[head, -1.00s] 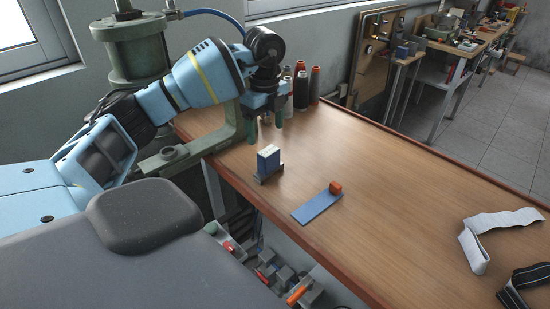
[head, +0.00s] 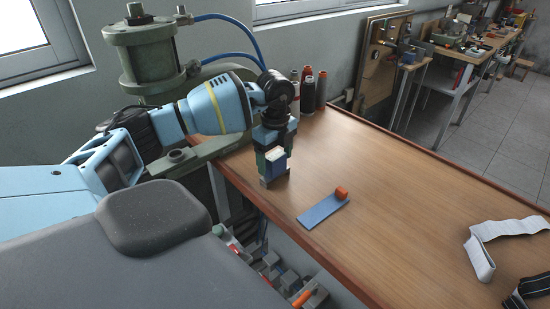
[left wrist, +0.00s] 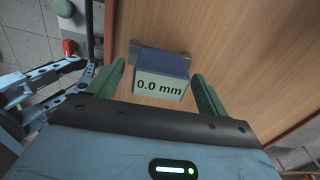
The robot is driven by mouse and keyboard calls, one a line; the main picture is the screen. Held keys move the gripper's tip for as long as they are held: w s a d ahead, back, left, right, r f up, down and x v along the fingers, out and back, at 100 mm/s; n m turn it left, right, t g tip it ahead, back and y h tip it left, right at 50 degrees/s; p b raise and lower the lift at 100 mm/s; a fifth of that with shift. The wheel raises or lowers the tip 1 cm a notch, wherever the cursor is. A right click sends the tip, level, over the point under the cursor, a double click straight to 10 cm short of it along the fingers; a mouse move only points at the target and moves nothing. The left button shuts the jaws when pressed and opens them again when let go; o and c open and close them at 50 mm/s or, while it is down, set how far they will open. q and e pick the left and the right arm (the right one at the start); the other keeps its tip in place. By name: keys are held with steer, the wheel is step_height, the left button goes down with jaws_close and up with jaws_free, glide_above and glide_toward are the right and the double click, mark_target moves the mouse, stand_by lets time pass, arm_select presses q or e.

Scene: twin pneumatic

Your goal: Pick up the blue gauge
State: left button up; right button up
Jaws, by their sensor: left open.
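The blue gauge (head: 276,164) is a small block with a pale top, standing on the wooden table near its left edge. In the left wrist view the gauge (left wrist: 162,84) shows a pale face reading "0.0 mm". My left gripper (head: 272,165) points down over the gauge. In the left wrist view its green fingers (left wrist: 160,90) are open, one on each side of the gauge, with a gap visible on both sides. My right gripper is not in view.
White webbing (head: 482,262) lies far right. The table middle is clear.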

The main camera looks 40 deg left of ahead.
arm_select(q)
steer(key=shift+c, duration=0.5)
steer(key=c, duration=1.4)
steer(key=shift+c, duration=0.4)
steer(key=shift+r, duration=0.2)
steer(key=shift+r, duration=0.55)
step_height(320, 180, up, 2)
steer(key=shift+r, duration=0.2)
steer(key=s+d+r, duration=0.1)
steer(key=s+d, duration=0.2)
steer(key=s, duration=1.2)
steer(key=shift+s, duration=0.35)
steer(key=shift+d+r, duration=0.1)
